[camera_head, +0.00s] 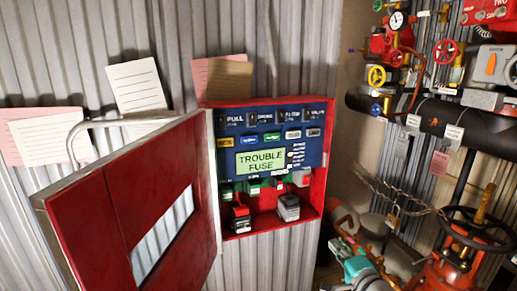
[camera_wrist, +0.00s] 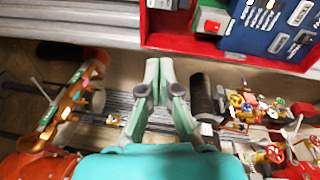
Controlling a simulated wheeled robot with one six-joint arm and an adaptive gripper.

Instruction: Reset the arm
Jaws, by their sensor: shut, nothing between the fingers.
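My gripper (camera_wrist: 160,68) shows in the wrist view, its two green fingers together at the tips and nothing between them. It points at open space below the red alarm panel box (camera_wrist: 190,42) and touches nothing that I can see. A teal part of my arm shows at the lower right of the head view. In the head view the panel box (camera_head: 325,160) has its red door (camera_head: 120,205) swung open to the left. Its green display (camera_head: 262,161) reads "TROUBLE FUSE".
Right of the panel are a black pipe (camera_head: 440,122) with gauges and coloured valve wheels, a hanging chain with a padlock (camera_head: 392,220), and a large dark handwheel (camera_head: 470,230). Paper sheets (camera_head: 138,86) hang on the corrugated wall (camera_head: 225,40). The open door juts out at left.

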